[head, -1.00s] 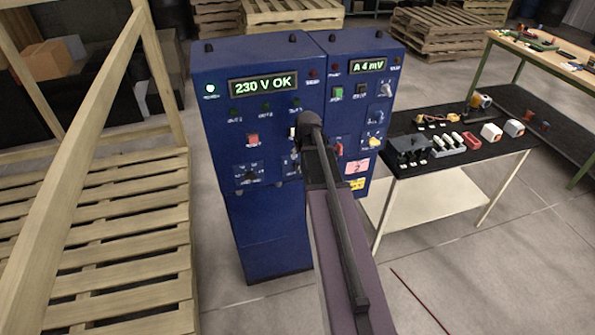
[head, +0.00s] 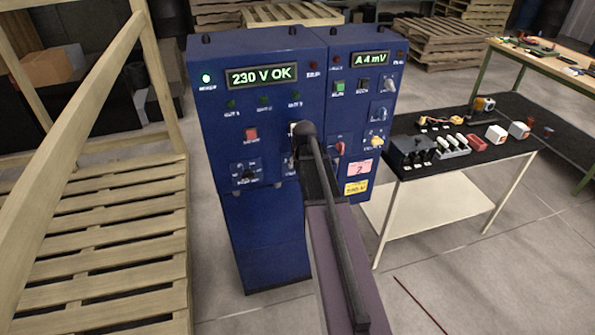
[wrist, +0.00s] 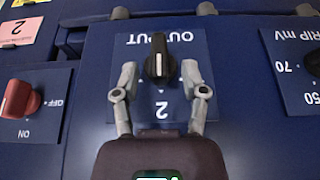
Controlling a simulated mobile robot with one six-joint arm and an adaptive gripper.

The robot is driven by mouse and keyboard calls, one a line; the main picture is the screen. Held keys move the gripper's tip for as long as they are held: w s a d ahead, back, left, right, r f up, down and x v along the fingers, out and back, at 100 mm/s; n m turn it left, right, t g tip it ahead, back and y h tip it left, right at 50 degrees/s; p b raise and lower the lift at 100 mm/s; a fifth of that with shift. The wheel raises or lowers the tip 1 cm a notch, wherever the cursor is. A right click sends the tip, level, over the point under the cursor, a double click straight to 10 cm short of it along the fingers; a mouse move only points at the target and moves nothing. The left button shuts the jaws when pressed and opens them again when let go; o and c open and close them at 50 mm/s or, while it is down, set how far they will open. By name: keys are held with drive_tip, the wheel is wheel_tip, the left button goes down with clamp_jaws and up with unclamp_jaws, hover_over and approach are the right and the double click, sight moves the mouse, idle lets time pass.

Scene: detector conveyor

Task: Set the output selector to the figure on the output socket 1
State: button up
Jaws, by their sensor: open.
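The output selector (wrist: 160,62) is a black knob with a white mark, on a blue plate lettered OUTPUT, which shows upside down in the wrist view. An inverted figure 2 (wrist: 162,109) is printed below the knob there; other figures are not visible. My gripper (wrist: 160,73) is open, with one finger on each side of the knob; contact cannot be told. In the head view my arm hides the selector. A pink card (head: 360,169) with a 2 is on the right cabinet, and it also shows in the wrist view (wrist: 17,31). I cannot identify output socket 1.
A red OFF/ON switch (wrist: 20,99) and the TRIP mV dial (wrist: 313,62) flank the selector. The left cabinet's display (head: 261,76) reads 230 V OK. A black-topped table (head: 405,176) stands right, a wooden pallet (head: 110,235) left.

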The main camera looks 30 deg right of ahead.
drive_tip(key=shift+b+x, duration=0.7)
drive_tip(key=shift+x, duration=0.4)
drive_tip(key=shift+c, duration=0.2)
clamp_jaws()
